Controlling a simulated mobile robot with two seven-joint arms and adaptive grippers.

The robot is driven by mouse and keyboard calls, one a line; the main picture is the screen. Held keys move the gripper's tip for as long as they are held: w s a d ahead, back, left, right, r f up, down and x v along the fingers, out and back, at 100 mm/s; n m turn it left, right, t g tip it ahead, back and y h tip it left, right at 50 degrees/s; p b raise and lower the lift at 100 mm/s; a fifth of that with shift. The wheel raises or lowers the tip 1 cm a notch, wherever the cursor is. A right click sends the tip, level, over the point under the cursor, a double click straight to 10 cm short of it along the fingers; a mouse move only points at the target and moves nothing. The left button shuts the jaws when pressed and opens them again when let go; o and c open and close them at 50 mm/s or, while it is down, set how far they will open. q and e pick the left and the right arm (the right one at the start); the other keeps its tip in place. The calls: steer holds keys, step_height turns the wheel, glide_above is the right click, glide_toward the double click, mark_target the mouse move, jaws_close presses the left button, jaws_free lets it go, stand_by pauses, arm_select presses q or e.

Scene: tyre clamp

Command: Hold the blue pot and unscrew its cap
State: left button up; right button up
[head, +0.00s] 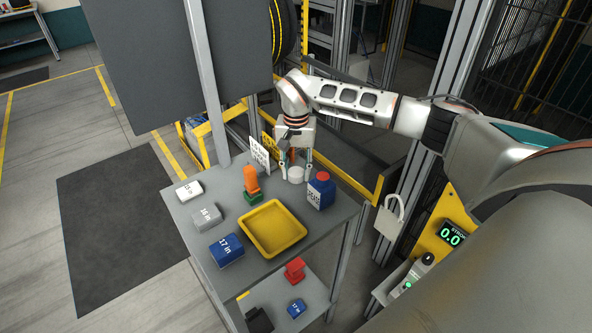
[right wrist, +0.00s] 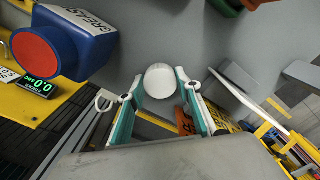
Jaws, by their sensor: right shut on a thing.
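The blue pot (head: 320,194) stands upright near the right edge of the table top, with a white label and a red cap (head: 323,176) on top. In the right wrist view the blue pot (right wrist: 88,35) is at the upper left, and its red cap (right wrist: 34,54) faces the camera. My right gripper (head: 296,168) is beside the pot, to its left, not on it. Its fingers are shut on a white round piece (right wrist: 160,81), which also shows in the head view (head: 295,175) at table level. My left gripper is not in view.
A yellow tray (head: 272,250) lies in front of the pot. An orange and green piece (head: 251,184) and a white sign (head: 260,153) stand to the gripper's left. Several labelled blocks line the left side, including a blue one (head: 226,250). A lower shelf holds a red piece (head: 294,270).

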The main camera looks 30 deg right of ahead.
mark_target(296, 173)
steer(key=o, duration=1)
steer(key=shift+f, duration=0.1)
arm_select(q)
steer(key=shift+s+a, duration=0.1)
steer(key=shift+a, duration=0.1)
arm_select(e)
steer(key=shift+o, duration=1)
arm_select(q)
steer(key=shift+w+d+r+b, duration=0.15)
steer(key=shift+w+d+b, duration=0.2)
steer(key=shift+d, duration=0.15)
arm_select(e)
step_height(296, 173, up, 12)
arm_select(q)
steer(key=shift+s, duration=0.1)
arm_select(e)
steer(key=shift+s, duration=0.1)
